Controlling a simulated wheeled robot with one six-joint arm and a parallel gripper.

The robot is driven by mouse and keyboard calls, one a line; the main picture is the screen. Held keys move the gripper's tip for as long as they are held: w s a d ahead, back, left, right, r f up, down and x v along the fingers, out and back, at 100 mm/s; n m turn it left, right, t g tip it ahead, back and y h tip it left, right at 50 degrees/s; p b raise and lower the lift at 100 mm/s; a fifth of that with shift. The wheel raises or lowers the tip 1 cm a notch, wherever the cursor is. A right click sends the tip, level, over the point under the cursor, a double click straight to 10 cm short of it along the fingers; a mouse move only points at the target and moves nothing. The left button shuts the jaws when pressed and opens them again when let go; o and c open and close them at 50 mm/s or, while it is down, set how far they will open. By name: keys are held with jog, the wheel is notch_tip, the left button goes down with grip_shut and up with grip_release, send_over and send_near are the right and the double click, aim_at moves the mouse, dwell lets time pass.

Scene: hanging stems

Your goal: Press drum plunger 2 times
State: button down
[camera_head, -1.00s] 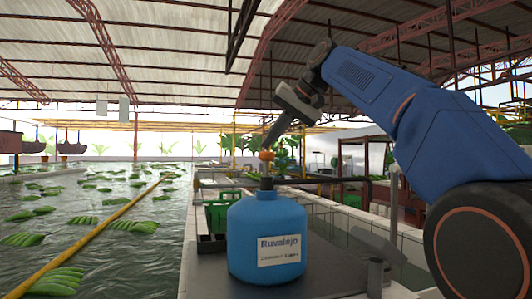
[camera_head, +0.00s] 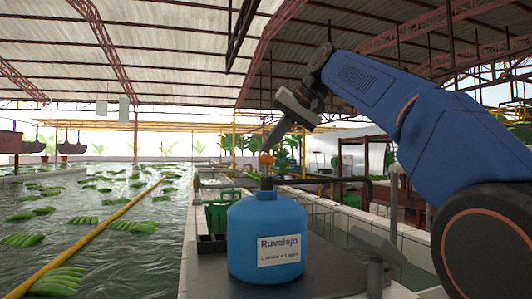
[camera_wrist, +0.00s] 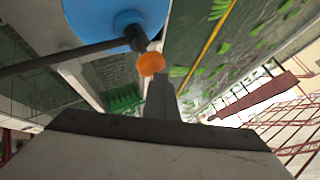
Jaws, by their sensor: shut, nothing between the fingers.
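The blue drum (camera_head: 266,240) with a white label stands upright on a dark platform. Its orange plunger knob (camera_head: 266,158) sits on top of a dark neck. A dark spout pipe (camera_head: 330,181) runs to the right from the neck. My gripper (camera_head: 270,147) is shut and empty, its fingertips angled down right at the knob from above. In the wrist view the closed fingers (camera_wrist: 161,85) reach up to the orange knob (camera_wrist: 151,64), with the blue drum (camera_wrist: 100,14) beyond. Whether the tips touch the knob I cannot tell.
A green crate (camera_head: 222,213) stands behind the drum at left. A water channel with floating green bunches (camera_head: 80,220) and a yellow pole (camera_head: 90,235) lies to the left. A grey fixture (camera_head: 378,255) is right of the drum.

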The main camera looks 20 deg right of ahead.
jog(key=shift+f, duration=0.9)
dwell(0.8)
jog(key=shift+r, duration=1.55)
notch_tip(320, 180, up, 6)
jog(key=shift+f, duration=0.1)
jog(key=shift+a, duration=0.1)
dwell(2.5)
